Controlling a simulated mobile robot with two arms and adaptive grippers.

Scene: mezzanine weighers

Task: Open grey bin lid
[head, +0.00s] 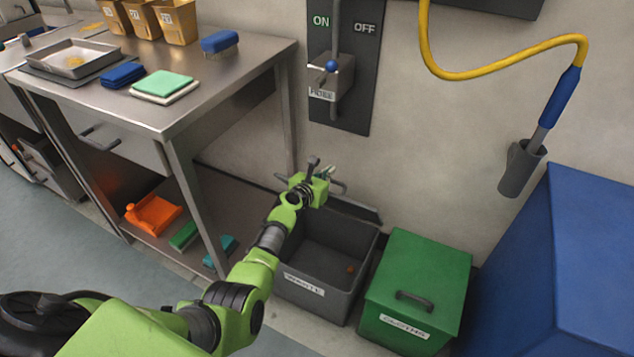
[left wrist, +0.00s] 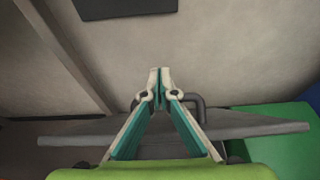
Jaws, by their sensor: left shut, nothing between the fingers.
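The grey bin (head: 318,291) with a "WASTE" label stands on the floor against the wall. Its top is open, and a small orange bit lies inside. Its grey lid (head: 363,209) is raised at the back edge by the wall, partly hidden behind my left gripper (head: 328,174). In the left wrist view the lid (left wrist: 255,130) shows nearly edge-on, with a dark handle (left wrist: 200,106) behind the fingers. My left gripper (left wrist: 160,74) is shut and empty, close to the handle; I cannot tell whether they touch. My right gripper is not in view.
A green lidded bin (head: 427,268) stands right of the grey bin, then a large blue box (head: 590,240). A steel table (head: 215,100) with a lower shelf stands to the left. A holder (head: 519,170) with a yellow hose (head: 490,73) hangs on the wall.

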